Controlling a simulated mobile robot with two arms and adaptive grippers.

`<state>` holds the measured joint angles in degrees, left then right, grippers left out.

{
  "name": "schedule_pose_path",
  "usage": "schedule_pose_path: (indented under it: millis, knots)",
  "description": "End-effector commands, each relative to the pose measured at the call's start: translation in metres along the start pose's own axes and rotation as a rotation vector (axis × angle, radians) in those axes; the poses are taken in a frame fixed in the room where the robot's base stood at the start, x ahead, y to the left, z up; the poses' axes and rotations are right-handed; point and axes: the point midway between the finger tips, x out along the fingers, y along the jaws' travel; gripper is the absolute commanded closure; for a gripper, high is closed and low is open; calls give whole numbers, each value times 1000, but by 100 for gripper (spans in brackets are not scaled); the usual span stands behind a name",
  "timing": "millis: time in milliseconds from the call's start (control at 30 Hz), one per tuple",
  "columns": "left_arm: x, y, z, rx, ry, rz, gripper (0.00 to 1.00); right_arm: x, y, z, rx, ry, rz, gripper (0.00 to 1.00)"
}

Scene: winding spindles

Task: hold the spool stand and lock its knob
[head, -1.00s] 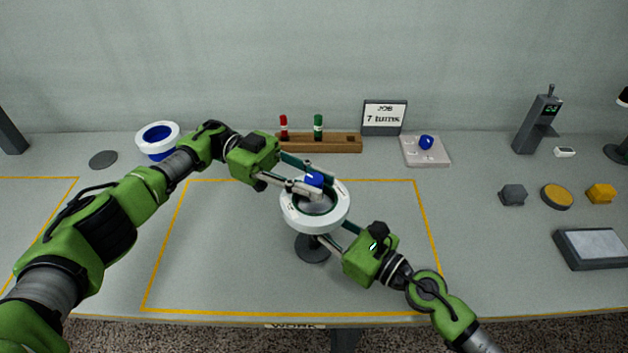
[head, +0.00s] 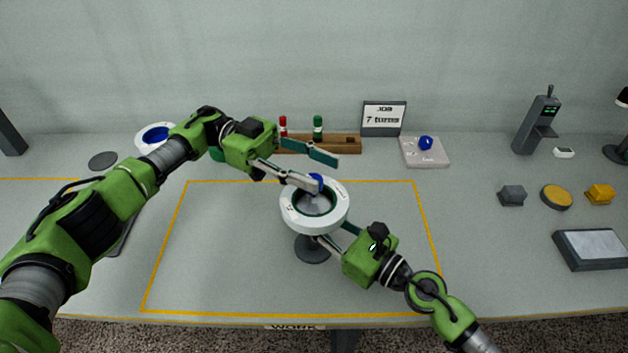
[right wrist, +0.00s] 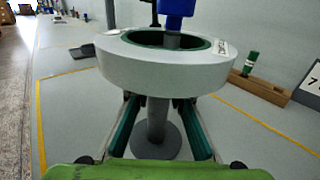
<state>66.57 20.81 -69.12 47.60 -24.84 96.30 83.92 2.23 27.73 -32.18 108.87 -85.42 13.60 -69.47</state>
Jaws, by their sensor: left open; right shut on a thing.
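The spool stand has a white ring-shaped spool (head: 315,222) on a grey post with a round dark base (head: 312,249), upright inside the yellow outline. Its blue knob (head: 316,183) is on top, partly hidden by my left gripper in the head view; it also shows in the right wrist view (right wrist: 176,8). My left gripper (head: 325,170) is open, its two fingers spread wide, one beside the knob. Whether that finger touches the knob I cannot tell. My right gripper (head: 333,238) is shut on the stand's post (right wrist: 157,120), just below the spool.
A wooden rack (head: 347,144) with a red and a green bobbin stands behind, beside a sign (head: 384,118) reading "7 turns". A pale plate (head: 425,152) with a blue knob lies right of it. A blue-white spool (head: 155,136) stands at left. The outlined area is otherwise clear.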

Motion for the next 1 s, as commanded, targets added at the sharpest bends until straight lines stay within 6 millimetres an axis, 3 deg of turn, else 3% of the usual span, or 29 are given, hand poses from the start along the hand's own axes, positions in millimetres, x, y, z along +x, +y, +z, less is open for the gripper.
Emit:
schedule_pose_path:
  millis: [100,333,800,1000]
  knots:
    - [0,0,-25,5,0,0,59,-1,0,-5,1,8,0,100]
    - [1,1,-55,2,-1,1,59,-1,0,-5,1,8,0,100]
    - [3,1,-61,18,-10,8,59,-1,0,-4,1,8,0,100]
    - [21,6,-65,249,-135,96,59,-1,0,-4,1,8,0,100]
